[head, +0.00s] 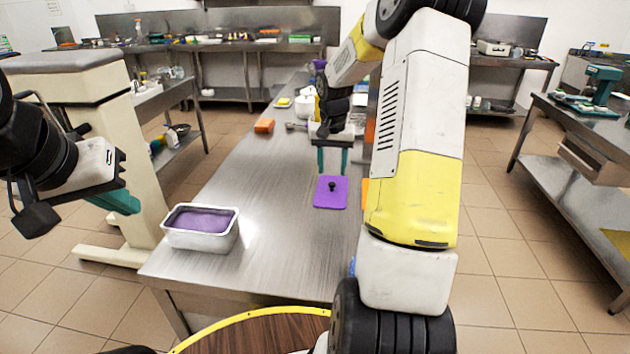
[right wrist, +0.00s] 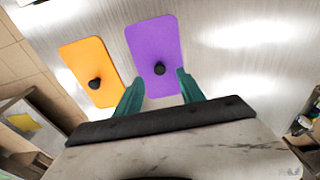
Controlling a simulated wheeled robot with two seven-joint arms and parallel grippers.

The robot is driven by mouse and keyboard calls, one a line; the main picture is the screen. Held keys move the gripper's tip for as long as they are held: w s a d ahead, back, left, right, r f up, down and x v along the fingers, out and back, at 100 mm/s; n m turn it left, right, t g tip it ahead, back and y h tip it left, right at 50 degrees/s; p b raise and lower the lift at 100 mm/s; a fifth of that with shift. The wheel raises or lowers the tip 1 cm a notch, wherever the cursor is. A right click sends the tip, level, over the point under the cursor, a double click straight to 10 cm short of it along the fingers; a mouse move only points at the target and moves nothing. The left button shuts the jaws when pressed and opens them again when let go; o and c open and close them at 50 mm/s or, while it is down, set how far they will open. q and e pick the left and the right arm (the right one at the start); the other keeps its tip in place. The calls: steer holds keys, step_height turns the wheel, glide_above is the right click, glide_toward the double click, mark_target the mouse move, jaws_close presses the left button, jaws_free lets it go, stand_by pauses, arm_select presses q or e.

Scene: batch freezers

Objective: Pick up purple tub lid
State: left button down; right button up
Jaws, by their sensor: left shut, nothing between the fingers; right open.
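The purple tub lid (head: 331,193) lies flat on the steel table, a rectangle with a dark knob in its middle. It also shows in the right wrist view (right wrist: 155,48). My right gripper (head: 333,168) is open and empty above the lid, its teal fingers pointing down. In the right wrist view the fingertips (right wrist: 160,78) are on either side of the knob's line, over the lid's near part; I cannot tell the height gap. My left gripper (head: 117,201) is shut and empty at the left, off the table. A white tub (head: 203,240) with purple contents stands at the table's near left corner.
An orange lid (right wrist: 91,72) lies beside the purple one, mostly hidden behind my right arm in the head view. The table's middle left is clear.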

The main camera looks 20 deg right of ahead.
mark_target(332, 183)
steer(key=f, duration=0.5)
steer(key=shift+w+d+f, duration=0.25)
steer(key=shift+w, duration=0.15)
jaws_close()
